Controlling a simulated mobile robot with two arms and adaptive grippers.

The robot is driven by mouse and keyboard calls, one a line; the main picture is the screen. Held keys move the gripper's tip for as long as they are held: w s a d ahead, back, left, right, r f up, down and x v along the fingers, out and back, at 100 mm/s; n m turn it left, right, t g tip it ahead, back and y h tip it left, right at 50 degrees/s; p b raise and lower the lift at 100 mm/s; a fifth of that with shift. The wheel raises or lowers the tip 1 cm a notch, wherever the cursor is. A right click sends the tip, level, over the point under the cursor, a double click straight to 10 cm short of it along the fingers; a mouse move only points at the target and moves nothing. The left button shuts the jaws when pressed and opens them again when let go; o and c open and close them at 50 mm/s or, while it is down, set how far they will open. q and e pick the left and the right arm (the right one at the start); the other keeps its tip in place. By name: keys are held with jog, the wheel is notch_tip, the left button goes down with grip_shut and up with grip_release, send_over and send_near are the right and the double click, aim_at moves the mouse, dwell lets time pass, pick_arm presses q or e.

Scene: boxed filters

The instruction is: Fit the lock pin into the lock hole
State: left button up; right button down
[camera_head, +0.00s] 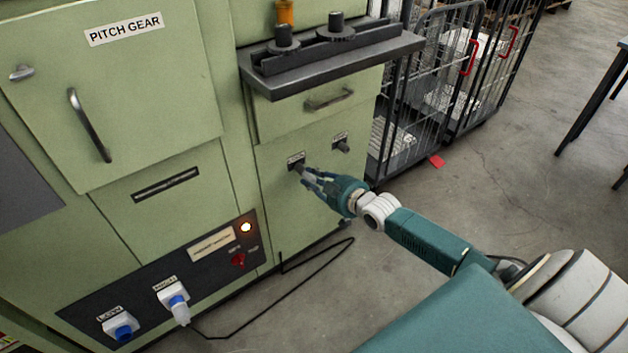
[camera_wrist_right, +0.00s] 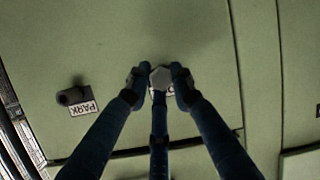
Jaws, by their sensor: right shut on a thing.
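My right gripper (camera_head: 306,175) is at the front of the green cabinet, just below a small label (camera_head: 296,158). In the right wrist view its fingers (camera_wrist_right: 160,82) are closed around a grey hexagonal head, which I take for the lock pin (camera_wrist_right: 160,76). The pin's far end and the lock hole are hidden behind it and the fingers, so I cannot tell how far in it sits. A label partly shows beside the head. A dark round holder (camera_head: 342,146) marked PARK sits to the right; it also shows in the wrist view (camera_wrist_right: 72,96). My left gripper is out of view.
A grey shelf (camera_head: 335,65) with dark knobs juts out above the gripper, over a drawer handle (camera_head: 329,99). A lit panel with plugs (camera_head: 180,305) is lower left, its black cable (camera_head: 300,300) on the floor. Wire cages (camera_head: 435,80) stand right.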

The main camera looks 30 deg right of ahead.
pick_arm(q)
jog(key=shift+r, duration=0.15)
pick_arm(e)
jog(key=shift+w, duration=0.15)
jog(key=shift+w, duration=0.1)
jog(key=c, duration=1.8)
grip_release()
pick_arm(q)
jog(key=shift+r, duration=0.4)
pick_arm(e)
jog(key=o, duration=0.4)
jog(key=shift+c, duration=0.2)
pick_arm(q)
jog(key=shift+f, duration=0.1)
pick_arm(e)
jog(key=v, duration=1.2)
jog(key=shift+a, duration=0.15)
